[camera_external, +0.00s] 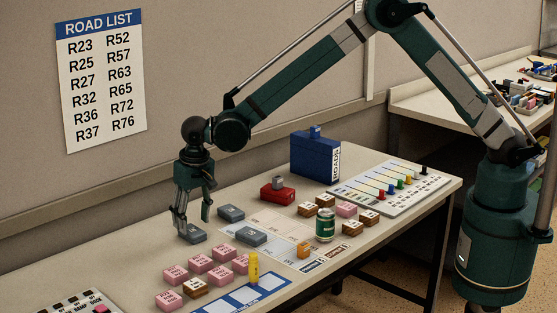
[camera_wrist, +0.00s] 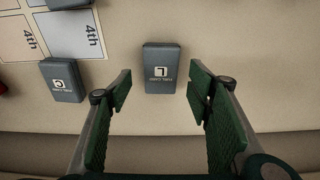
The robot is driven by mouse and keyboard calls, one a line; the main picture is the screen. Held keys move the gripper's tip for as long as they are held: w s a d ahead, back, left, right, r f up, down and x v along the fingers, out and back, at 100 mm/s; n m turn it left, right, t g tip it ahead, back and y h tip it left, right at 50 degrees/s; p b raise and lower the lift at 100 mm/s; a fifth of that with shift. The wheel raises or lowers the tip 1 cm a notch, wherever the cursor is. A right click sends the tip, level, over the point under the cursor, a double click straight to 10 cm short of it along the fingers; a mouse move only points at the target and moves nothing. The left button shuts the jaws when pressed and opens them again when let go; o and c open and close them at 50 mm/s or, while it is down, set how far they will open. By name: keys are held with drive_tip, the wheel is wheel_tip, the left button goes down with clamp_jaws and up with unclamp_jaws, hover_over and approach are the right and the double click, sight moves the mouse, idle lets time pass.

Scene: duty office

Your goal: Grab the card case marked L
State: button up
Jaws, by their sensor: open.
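The card case marked L (camera_wrist: 163,68) is a dark grey block lying flat on the table, its letter on a pale square. In the external view the grey case (camera_external: 194,234) is below my gripper (camera_external: 195,220). In the wrist view my gripper (camera_wrist: 160,84) is open and empty. Its two green-padded fingers stand on either side of the L case, with gaps on both sides. A similar grey case marked C (camera_wrist: 63,80) lies to the left in the wrist view; in the external view it appears as the grey case (camera_external: 231,214) right of my gripper.
A third grey case (camera_external: 251,236) lies further right. The wall runs close behind my gripper.

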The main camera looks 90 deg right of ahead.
sight(192, 230)
drive_tip(key=shift+w+d+f, duration=0.1)
drive_tip(key=shift+w+f, duration=0.05)
drive_tip(key=shift+f, duration=0.75)
drive_tip(key=shift+w+f, duration=0.1)
drive_tip(key=shift+f, duration=0.8)
drive_tip(key=shift+f+b, duration=0.2)
drive_tip(key=shift+b, duration=0.25)
drive_tip(key=c, duration=1)
